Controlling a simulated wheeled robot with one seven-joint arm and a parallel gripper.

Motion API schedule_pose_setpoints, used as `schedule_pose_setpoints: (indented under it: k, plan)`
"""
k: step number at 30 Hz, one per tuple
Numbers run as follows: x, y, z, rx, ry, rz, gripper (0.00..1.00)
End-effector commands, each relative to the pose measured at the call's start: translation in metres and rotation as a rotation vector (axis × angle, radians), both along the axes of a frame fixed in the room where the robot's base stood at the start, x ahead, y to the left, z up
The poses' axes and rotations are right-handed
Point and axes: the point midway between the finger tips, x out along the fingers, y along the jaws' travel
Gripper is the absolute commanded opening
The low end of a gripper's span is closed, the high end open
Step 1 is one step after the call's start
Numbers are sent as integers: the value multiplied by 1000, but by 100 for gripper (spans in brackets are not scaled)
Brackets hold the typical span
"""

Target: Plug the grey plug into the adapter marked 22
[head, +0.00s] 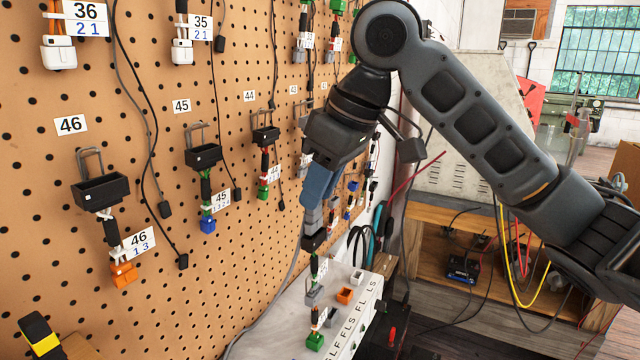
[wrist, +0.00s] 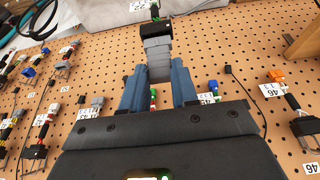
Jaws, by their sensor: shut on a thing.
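The blue fingers of my gripper (head: 316,195) are shut on the grey plug (head: 313,217), pointing down in front of the pegboard. In the wrist view my gripper (wrist: 160,70) has the grey plug (wrist: 158,52) between its fingertips. The plug's far end meets a black block (head: 314,240), which also shows in the wrist view (wrist: 155,28). A dark lead with a white tag (head: 322,268) and a grey end hangs below it. The tag reads like 22 in the wrist view (wrist: 138,5). I cannot tell how deep the plug sits in the black block.
A light grey panel (head: 290,325) with coloured sockets, including an orange one (head: 345,295), lies below my gripper. The pegboard (head: 110,290) on the left carries black adapters such as the one marked 46 (head: 100,190). A wooden shelf (head: 440,215) stands to the right.

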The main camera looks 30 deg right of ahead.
Motion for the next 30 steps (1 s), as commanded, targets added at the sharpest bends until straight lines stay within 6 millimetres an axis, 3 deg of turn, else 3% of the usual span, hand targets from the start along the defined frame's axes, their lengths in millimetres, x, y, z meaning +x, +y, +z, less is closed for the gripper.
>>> schedule_pose_setpoints:
  k: [30]
  plan:
    - [0, 0, -9, 0, 0, 0, 0]
